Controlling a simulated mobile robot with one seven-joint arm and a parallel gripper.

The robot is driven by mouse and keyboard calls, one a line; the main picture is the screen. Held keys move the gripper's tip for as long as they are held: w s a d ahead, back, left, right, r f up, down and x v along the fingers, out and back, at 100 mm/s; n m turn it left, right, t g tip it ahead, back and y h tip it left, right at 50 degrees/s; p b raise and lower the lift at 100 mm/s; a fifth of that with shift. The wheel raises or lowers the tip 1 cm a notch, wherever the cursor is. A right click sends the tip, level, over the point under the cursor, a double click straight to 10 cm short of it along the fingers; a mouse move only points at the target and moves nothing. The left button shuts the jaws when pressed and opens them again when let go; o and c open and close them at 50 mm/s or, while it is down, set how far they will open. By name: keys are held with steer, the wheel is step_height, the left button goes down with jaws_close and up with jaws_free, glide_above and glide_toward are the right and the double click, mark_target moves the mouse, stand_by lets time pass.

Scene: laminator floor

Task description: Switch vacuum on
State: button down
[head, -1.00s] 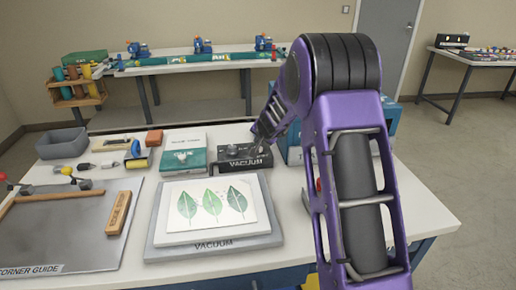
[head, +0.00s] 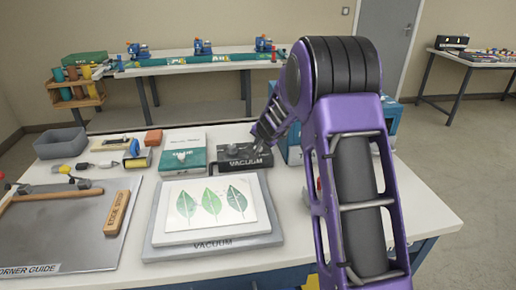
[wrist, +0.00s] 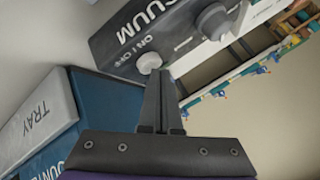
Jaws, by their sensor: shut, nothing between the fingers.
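The dark vacuum box (head: 232,164) stands at the back of the near table, with white VACUUM lettering on its front. In the wrist view the box (wrist: 165,32) shows a pale round button (wrist: 149,63) beside the ON | OFF label and a larger grey knob (wrist: 213,20). My gripper (wrist: 160,74) is shut and empty, its fingertips right at the pale button; I cannot tell whether they touch it. In the head view my gripper (head: 258,143) is at the box's right end, partly hidden by my arm. A grey VACUUM plate (head: 215,243) bears a white sheet with leaves.
A blue box and a tray marked TRAY (wrist: 40,113) stand close beside the vacuum box. A teal-and-white box (head: 184,150) is to its left. A grey CORNER GUIDE board (head: 65,230) lies at front left. A grey bin (head: 61,143) stands at back left.

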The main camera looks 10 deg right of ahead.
steer(key=shift+f, duration=0.2)
stand_by(0.3)
steer(key=shift+r+p, duration=0.5)
steer(key=shift+r, duration=0.25)
steer(key=shift+r, duration=0.1)
steer(key=shift+r+p, duration=2.25)
steer(key=shift+r, duration=0.65)
steer(key=shift+r, duration=0.1)
